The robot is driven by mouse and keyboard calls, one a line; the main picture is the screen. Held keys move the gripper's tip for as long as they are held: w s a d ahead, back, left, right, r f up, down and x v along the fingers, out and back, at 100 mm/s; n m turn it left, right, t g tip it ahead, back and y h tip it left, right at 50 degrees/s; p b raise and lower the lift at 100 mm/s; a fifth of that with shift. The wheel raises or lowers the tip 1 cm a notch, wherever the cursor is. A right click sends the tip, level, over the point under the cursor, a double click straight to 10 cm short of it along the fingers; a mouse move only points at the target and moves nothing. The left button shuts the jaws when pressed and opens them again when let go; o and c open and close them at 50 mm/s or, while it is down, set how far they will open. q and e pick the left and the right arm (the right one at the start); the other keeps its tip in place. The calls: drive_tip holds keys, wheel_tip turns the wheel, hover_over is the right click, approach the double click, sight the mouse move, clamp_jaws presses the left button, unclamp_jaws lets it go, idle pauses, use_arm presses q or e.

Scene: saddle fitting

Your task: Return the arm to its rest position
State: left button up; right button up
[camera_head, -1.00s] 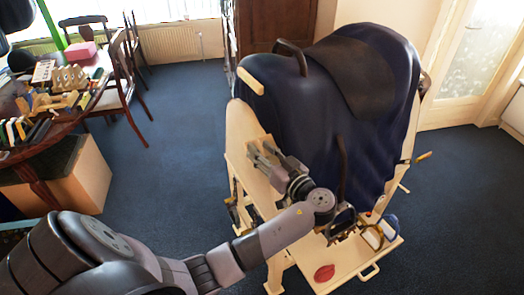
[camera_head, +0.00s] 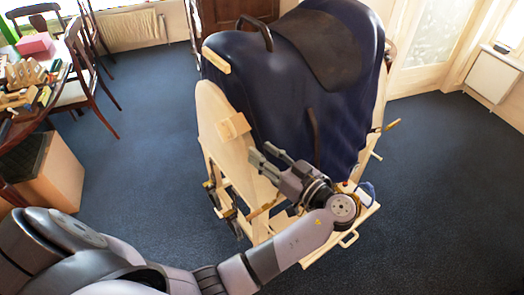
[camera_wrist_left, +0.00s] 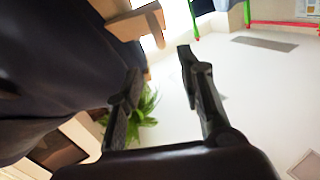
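My left arm reaches in from the lower left in the head view. Its gripper (camera_head: 262,153) is in front of the wooden saddle stand (camera_head: 215,115), a little right of a small wooden block (camera_head: 234,126) on the stand's front panel. The left wrist view shows the two dark fingers (camera_wrist_left: 157,62) spread apart with nothing between them. A saddle (camera_head: 335,50) with a dark blue cover (camera_head: 285,95) sits on the stand, right behind the gripper. The right gripper is not in view.
The stand's lower shelf (camera_head: 340,232) is partly hidden behind my left wrist. A table (camera_head: 30,125) with tools, chairs (camera_head: 85,85) and a box (camera_head: 50,170) stand at the left. Open blue carpet (camera_head: 150,150) lies between them and the stand.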

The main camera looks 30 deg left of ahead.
use_arm(q)
drive_tip(key=s+a+f+m+g+h, duration=0.1)
drive_tip(key=s+a+f+m+h, duration=0.1)
drive_tip(key=s+f+m+h, duration=0.45)
drive_tip(key=s+a+f+m+h, duration=0.1)
drive_tip(key=s+f+h, duration=0.15)
drive_tip(key=f, duration=0.65)
drive_tip(key=s+d+m+h, duration=0.4)
drive_tip(key=s, duration=0.3)
drive_tip(key=s+d+m+h, duration=0.3)
drive_tip(key=s+m+h, duration=0.1)
drive_tip(key=s+h, duration=0.15)
wheel_tip(320, 180, down, 29)
drive_tip(key=s+g+b, duration=0.2)
drive_tip(key=s+a+f+g+y, duration=0.1)
drive_tip(key=s+a+f, duration=0.2)
drive_tip(key=s+f, duration=1.3)
drive_tip(key=shift+s+f+b, duration=0.35)
drive_tip(key=shift+s+b, duration=0.1)
